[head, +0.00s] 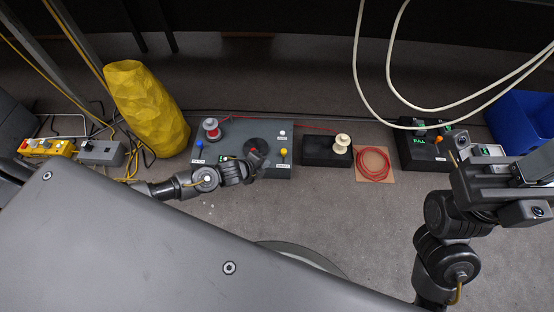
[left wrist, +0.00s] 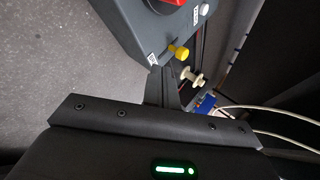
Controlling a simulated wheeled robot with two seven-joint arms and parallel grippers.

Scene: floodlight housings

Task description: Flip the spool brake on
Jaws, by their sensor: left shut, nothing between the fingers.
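A grey control box (head: 228,131) stands on the floor with a grey-and-red spool (head: 211,127), a blue knob (head: 199,144), a white knob (head: 282,133) and a yellow knob (head: 283,152). Their labels are too small to read, so I cannot tell which control is the spool brake. My left gripper (head: 259,160) is shut and empty over the box's front right part, left of the yellow knob. In the left wrist view the yellow knob (left wrist: 181,53) stands apart from the dark fingers (left wrist: 159,86). My right gripper (head: 457,160) is at the right; its finger gap is unclear.
A black box with a cream spool (head: 342,142) stands right of the grey box, a red thread running between them. A red coil (head: 372,164) lies on a brown mat. Further right are a black box (head: 422,150) and blue bin (head: 522,118). A yellow bag (head: 146,108) stands left.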

